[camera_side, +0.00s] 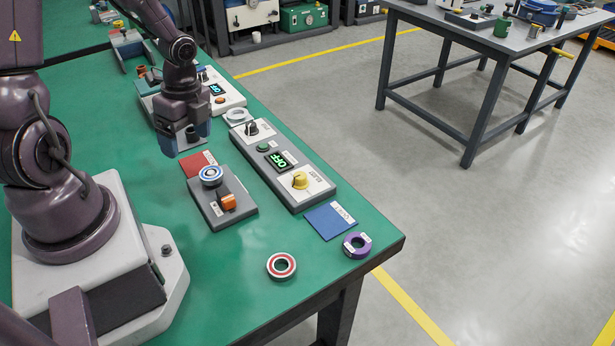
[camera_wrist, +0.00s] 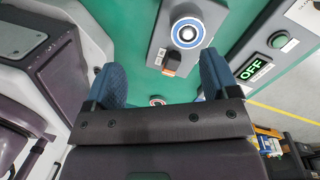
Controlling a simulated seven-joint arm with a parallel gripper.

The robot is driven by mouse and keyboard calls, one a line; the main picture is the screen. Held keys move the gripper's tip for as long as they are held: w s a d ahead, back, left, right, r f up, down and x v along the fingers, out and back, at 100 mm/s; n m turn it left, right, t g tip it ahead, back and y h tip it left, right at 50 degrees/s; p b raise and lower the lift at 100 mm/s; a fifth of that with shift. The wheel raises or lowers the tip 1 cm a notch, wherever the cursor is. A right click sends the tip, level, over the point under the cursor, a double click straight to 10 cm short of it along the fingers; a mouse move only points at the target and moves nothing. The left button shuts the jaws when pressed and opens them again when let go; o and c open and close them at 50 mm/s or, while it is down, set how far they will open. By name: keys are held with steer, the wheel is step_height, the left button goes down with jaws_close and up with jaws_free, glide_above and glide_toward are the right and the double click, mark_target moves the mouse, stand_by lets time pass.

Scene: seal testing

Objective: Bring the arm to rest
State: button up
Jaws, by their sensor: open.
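My gripper (camera_side: 184,140) hangs above the green bench, behind and left of a grey fixture (camera_side: 207,212). Its blue fingers are apart with nothing between them, also in the wrist view (camera_wrist: 162,78).
A red-and-white ring (camera_side: 281,266) lies on bare bench. A purple ring (camera_side: 357,245) lies beside a blue pad (camera_side: 330,220) near the bench corner. A red pad (camera_side: 196,162) lies behind the fixture. A device with a blue display (camera_side: 222,92) stands farther back. The front bench is mostly clear.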

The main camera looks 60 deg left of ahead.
steer(key=d+r+n+t, duration=0.3)
steer(key=d+r+n, duration=0.3)
steer(key=r, duration=0.5)
steer(key=s+d+r+n+t, duration=0.1)
steer(key=d+r+n+t, duration=0.3)
steer(key=d+r+n, duration=0.2)
step_height(320, 180, up, 5)
steer(key=shift+s+d+f+n, duration=0.1)
steer(key=shift+s+d+n, duration=0.2)
steer(key=shift+d, duration=0.75)
